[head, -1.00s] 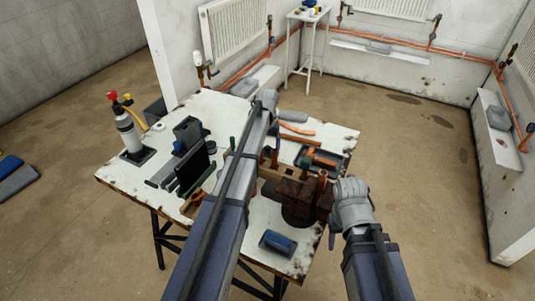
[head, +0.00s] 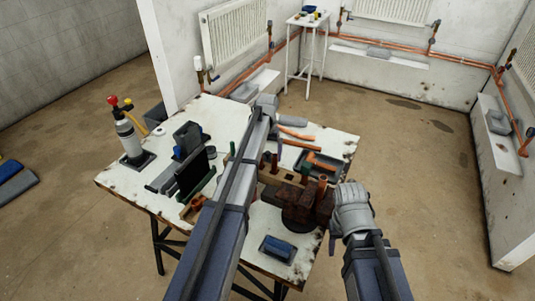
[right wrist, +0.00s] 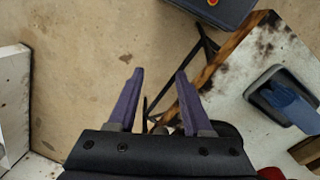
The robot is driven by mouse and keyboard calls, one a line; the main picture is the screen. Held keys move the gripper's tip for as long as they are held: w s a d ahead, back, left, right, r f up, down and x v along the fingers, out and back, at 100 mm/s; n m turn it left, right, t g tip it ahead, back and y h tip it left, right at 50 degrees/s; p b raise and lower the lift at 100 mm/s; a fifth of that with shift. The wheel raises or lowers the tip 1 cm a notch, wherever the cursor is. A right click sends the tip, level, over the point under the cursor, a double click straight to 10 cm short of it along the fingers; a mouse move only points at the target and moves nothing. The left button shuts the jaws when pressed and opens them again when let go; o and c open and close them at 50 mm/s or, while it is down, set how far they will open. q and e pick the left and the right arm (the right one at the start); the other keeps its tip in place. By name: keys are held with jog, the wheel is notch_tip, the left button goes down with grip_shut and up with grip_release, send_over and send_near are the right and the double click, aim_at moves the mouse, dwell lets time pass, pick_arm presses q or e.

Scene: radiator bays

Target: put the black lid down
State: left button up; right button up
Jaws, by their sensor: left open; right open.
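A black flat panel (head: 193,172) stands upright on the left part of the white table (head: 228,112) in the head view. I cannot tell for certain that it is the black lid. My left arm reaches across the table, and my left gripper (head: 270,122) is over its far part, with its fingers mostly hidden. It holds no visible lid. My right gripper (head: 350,208) is beyond the table's right edge in the head view. In the right wrist view its two purple fingers (right wrist: 158,76) are apart and empty above the floor.
A blue item in a dark tray (head: 278,248) lies near the front edge. A rusty brown block (head: 305,205) stands at the table's right side. A grey bottle (head: 128,138) stands at the left. Orange pipes (head: 296,134) lie at the back. Bare table shows at back left.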

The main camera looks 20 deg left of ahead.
notch_tip(320, 180, up, 12)
jog(key=p, duration=1.1)
jog(key=shift+p, duration=0.4)
jog(key=shift+r, duration=0.1)
